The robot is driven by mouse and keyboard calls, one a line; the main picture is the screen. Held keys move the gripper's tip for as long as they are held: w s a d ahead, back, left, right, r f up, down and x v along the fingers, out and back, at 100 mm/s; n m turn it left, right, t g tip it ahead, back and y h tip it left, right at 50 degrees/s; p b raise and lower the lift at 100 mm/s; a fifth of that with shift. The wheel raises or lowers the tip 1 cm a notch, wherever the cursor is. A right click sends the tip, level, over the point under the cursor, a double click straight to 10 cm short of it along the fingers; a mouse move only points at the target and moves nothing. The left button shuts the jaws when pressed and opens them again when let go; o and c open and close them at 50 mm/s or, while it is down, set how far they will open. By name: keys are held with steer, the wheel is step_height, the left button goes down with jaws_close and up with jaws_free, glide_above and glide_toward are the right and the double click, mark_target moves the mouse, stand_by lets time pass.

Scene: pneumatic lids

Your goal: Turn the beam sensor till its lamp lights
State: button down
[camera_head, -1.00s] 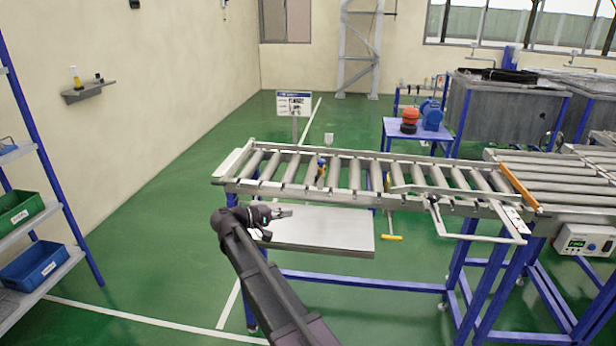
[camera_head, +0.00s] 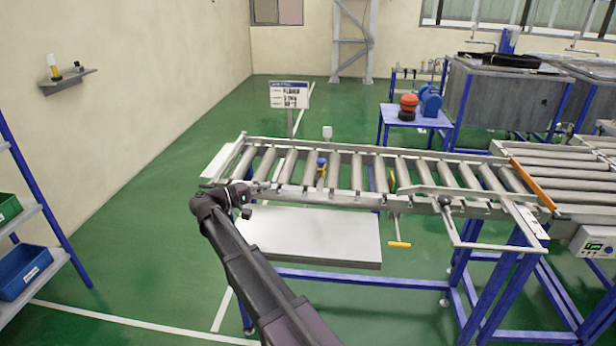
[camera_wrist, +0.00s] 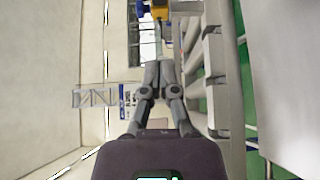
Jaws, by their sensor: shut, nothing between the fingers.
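In the wrist view the beam sensor (camera_wrist: 158,10) is at the top edge, partly cut off, beyond my fingertips. Whether its lamp is lit cannot be told. My gripper (camera_head: 277,187) is left of the sensor, close to the conveyor's near rail, apart from the sensor. In the wrist view my gripper (camera_wrist: 159,68) has its fingers together and empty.
The roller conveyor (camera_head: 300,189) runs across the middle, with a grey panel (camera_head: 330,240) below it. A small white plate (camera_head: 327,132) stands at its far side. A yellow-ended handle (camera_head: 398,244) hangs below. A sign (camera_head: 289,95) stands behind. Green floor lies open to the left.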

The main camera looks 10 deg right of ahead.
steer(key=shift+w, duration=0.15)
stand_by(0.3)
glide_toward(319, 175)
steer(key=w+d+f, duration=0.1)
steer(key=w+d, duration=0.2)
steer(key=d, duration=0.1)
steer(key=shift+s+d+f, duration=0.15)
steer(key=shift+s+d, duration=0.15)
steer(key=shift+d, duration=0.45)
steer(key=shift+a, duration=0.1)
